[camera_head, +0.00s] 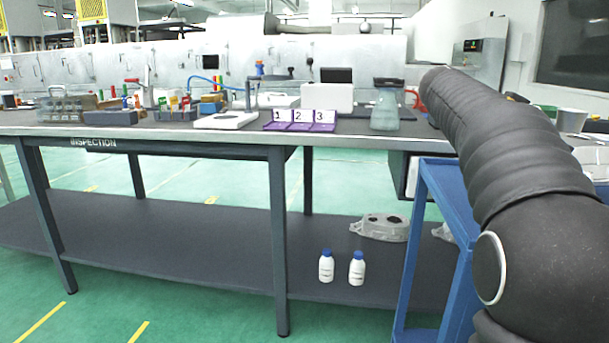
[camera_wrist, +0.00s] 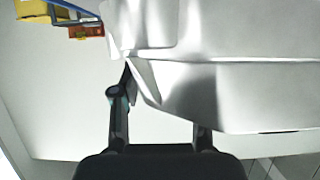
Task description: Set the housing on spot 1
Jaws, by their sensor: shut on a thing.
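A large pale grey metal housing (camera_wrist: 230,95) fills the upper right of the wrist view, close to the camera. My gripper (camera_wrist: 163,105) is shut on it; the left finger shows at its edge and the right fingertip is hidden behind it. In the head view my gripper and the held housing are out of sight, with only my arm showing at the right. Spot 1 (camera_head: 275,127) is the leftmost of three purple pads, with a white card 1 behind it. Spot 2 (camera_head: 301,128) and spot 3 (camera_head: 323,128) adjoin it. All three pads look empty.
A white case (camera_head: 326,98) stands behind. Another grey casting (camera_head: 382,228) and two white bottles sit on the lower shelf. A blue cart (camera_head: 445,200) stands right.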

